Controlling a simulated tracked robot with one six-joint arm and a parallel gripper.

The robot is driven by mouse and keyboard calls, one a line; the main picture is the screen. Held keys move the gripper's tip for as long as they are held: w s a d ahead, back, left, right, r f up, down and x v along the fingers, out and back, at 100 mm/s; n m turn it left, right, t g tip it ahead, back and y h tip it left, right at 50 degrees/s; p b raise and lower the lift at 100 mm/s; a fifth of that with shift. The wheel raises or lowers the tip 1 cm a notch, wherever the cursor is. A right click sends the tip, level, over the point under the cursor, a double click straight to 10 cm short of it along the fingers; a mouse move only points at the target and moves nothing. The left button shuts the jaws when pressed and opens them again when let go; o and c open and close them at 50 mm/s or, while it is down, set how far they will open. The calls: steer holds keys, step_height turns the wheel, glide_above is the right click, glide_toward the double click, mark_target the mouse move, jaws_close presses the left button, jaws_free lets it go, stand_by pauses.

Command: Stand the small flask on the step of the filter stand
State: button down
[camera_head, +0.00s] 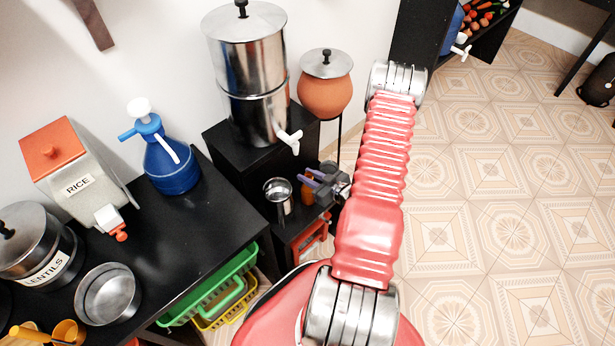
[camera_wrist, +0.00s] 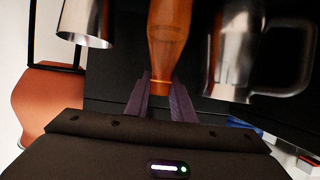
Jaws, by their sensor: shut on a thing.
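The small flask, an orange-brown bottle (camera_wrist: 168,40), is between the two dark fingers of my gripper (camera_wrist: 160,98) in the wrist view, and the fingers are shut on it. In the head view, the flask (camera_head: 307,188) is partly hidden behind my gripper (camera_head: 322,184). The black filter stand (camera_head: 238,165) carries a tall steel water filter (camera_head: 250,75) with a white tap. Its lower black step (camera_head: 300,216) lies beneath the flask and gripper. I cannot tell whether the flask touches the step.
A steel cup (camera_head: 280,196) stands on the step, left of the flask. A steel vessel with a handle (camera_wrist: 235,50) shows close beside the flask in the wrist view. A terracotta pot (camera_head: 325,90) is behind. The tiled floor at right is clear.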

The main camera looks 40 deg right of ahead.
stand_by(0.3)
steer(key=c, duration=1.5)
jaws_free()
steer(key=shift+f, duration=0.1)
steer(key=v, duration=1.2)
steer(key=shift+w+r, duration=0.1)
steer(key=shift+r, duration=0.1)
